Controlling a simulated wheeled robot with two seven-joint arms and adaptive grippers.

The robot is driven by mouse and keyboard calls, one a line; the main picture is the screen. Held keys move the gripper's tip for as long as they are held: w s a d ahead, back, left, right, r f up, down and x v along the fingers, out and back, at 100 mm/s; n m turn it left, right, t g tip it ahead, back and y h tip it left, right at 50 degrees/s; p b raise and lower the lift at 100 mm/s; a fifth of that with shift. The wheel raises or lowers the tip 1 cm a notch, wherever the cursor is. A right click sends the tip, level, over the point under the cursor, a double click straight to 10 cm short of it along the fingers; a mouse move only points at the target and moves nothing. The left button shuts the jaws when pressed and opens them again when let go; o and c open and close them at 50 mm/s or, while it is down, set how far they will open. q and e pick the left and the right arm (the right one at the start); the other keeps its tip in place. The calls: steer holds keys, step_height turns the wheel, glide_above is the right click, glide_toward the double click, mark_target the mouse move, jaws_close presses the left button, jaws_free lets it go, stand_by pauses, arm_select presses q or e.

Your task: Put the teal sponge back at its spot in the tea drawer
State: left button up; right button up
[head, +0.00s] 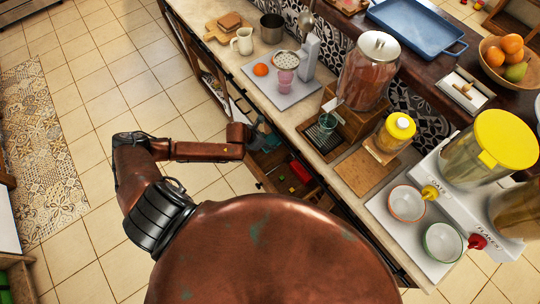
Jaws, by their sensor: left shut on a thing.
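My left gripper (263,137) is at the front edge of the counter, above the open drawer. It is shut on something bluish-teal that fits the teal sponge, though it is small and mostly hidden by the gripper. The open drawer (262,177) is below the counter edge and holds small red, green and yellow items (299,171). Its far part is hidden under the counter. The sponge's spot cannot be made out. My right gripper is not in view.
The tiled floor (110,85) at left is clear.

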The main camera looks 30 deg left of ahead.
arm_select(q)
glide_above(272, 153)
steer(key=s, duration=0.2)
steer(key=f, duration=0.5)
steer(key=shift+a+f, duration=0.25)
steer(key=shift+f, duration=0.1)
steer(key=shift+f+b, duration=0.5)
steer(key=shift+f, duration=1.6)
steer(key=shift+f, duration=0.15)
steer(key=o, duration=0.7)
steer(key=shift+c, duration=0.2)
steer(key=shift+o, duration=0.8)
